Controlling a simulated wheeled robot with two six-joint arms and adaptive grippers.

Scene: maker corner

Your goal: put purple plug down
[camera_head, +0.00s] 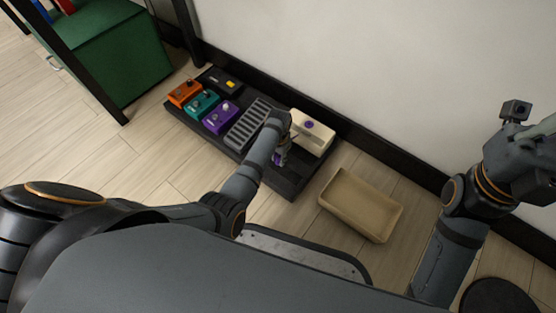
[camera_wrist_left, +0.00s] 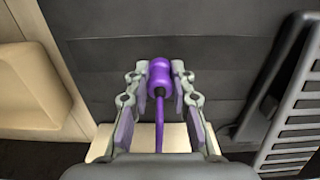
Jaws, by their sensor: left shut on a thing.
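My left gripper (camera_wrist_left: 160,85) is shut on the purple plug (camera_wrist_left: 160,73), seen between its fingertips in the left wrist view, with a purple cable running back from it. In the head view the left gripper (camera_head: 282,157) is over the right part of the black pedalboard (camera_head: 281,183), and arm and fingers hide most of the plug. I cannot tell whether the plug touches the board. My right gripper (camera_head: 546,128) is at the right edge of the head view, partly cut off, its fingers unclear.
A cream box (camera_head: 318,141) with a purple dot is at the board's back right. A beige tray (camera_head: 361,203) lies right of the board. Orange (camera_head: 184,94), teal (camera_head: 203,105) and purple (camera_head: 221,118) pedals and a grey ribbed pedal (camera_head: 246,125) sit leftward. A wall stands behind.

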